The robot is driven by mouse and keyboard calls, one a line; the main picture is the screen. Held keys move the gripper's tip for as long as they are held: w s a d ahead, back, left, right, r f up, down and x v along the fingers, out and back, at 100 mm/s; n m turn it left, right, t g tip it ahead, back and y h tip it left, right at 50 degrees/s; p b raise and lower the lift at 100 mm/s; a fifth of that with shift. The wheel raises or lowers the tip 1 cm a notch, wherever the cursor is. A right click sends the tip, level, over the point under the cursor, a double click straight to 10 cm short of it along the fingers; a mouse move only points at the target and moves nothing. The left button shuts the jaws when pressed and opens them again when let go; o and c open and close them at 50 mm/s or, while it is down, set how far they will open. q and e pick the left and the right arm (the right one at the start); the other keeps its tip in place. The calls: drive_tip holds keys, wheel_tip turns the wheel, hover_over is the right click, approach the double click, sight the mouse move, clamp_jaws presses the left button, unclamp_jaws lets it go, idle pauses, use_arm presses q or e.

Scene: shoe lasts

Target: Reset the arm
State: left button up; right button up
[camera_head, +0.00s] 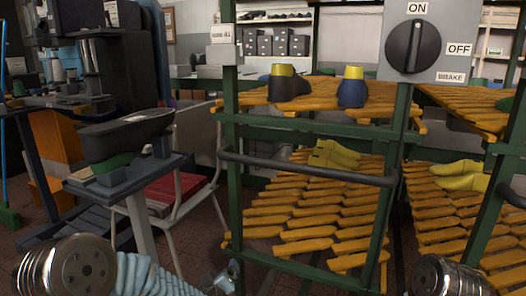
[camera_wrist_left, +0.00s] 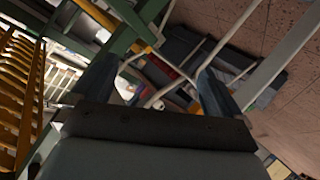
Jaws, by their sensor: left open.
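My left arm comes in at the bottom left of the head view, with a metal joint and a pale blue ribbed sleeve. In the left wrist view my left gripper (camera_wrist_left: 157,68) has its two dark fingers spread apart, with nothing visible between them. My right arm shows only as a metal joint at the bottom right of the head view; its gripper is out of frame. Yellow shoe lasts (camera_head: 332,155) lie on the lower rack shelf, and more yellow lasts (camera_head: 455,176) lie on the right rack.
A green-framed rack (camera_head: 233,150) with orange slats stands in front, crossed by a dark bar (camera_head: 305,168). A machine (camera_head: 125,135) stands left; a switch box (camera_head: 432,45) hangs upper right.

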use_arm(q)
drive_tip(key=s+f+m+g+h+p, duration=0.1)
drive_tip(key=s+f+m+g+h, duration=0.3)
drive_tip(key=s+f, duration=0.7)
drive_tip(key=s+f+m+g+p, duration=0.1)
drive_tip(key=s+f+g, duration=0.3)
drive_tip(key=s, duration=0.5)
drive_tip(key=s+f+g+h, duration=0.1)
drive_tip(key=s+f+g, duration=0.3)
drive_tip(key=s, duration=0.6)
wheel_tip(320, 180, down, 3)
drive_tip(key=shift+d+r+m+g+p, duration=0.2)
drive_tip(key=shift+d+m+g+p, duration=0.1)
drive_tip(key=shift+d+m+p, duration=0.15)
